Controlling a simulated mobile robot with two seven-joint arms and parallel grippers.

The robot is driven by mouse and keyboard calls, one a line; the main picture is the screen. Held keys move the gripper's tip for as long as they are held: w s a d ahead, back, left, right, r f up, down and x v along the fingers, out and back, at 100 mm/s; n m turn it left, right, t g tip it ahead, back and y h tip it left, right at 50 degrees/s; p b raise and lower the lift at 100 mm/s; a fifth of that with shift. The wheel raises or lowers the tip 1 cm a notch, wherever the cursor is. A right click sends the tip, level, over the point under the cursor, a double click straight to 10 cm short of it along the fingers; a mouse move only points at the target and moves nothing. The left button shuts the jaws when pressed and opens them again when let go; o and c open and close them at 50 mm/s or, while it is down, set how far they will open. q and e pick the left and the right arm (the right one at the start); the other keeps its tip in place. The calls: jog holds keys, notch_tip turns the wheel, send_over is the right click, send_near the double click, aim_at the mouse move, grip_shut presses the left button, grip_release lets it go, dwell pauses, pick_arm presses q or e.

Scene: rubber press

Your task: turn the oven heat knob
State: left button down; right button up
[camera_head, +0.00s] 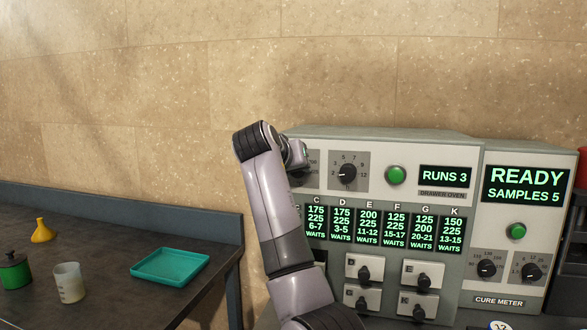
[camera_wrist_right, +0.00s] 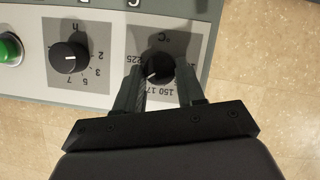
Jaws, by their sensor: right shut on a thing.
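The oven heat knob (camera_wrist_right: 158,72) is black and round, on a grey plate marked °C on the drawer oven (camera_head: 440,150). My right gripper (camera_wrist_right: 158,80) is shut on this knob, one finger on each side, in the upside-down right wrist view. A white mark on the knob points to the lower left there. The dial numbers 225 and 150 show; others are partly hidden by the fingers. In the head view my right gripper (camera_head: 297,155) is at the panel's upper left and hides the knob. My left gripper is not in view.
Beside it is the hours knob (camera_head: 347,173), then a green button (camera_head: 395,174) and a RUNS 3 display (camera_head: 444,177). Green cards and small drawers lie below. The cure meter (camera_head: 500,301) reads READY, SAMPLES 5. A teal tray (camera_head: 170,265) and a beaker (camera_head: 68,283) stand on the left bench.

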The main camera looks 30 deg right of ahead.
jog(key=shift+m+t, duration=0.3)
jog(key=shift+m, duration=0.1)
jog(key=shift+y, duration=0.3)
jog(key=o, duration=1)
jog(key=shift+o, duration=0.2)
jog(key=shift+s, duration=0.1)
jog(key=b+v, duration=0.1)
jog(key=v, duration=0.6)
jog(key=shift+b, duration=0.4)
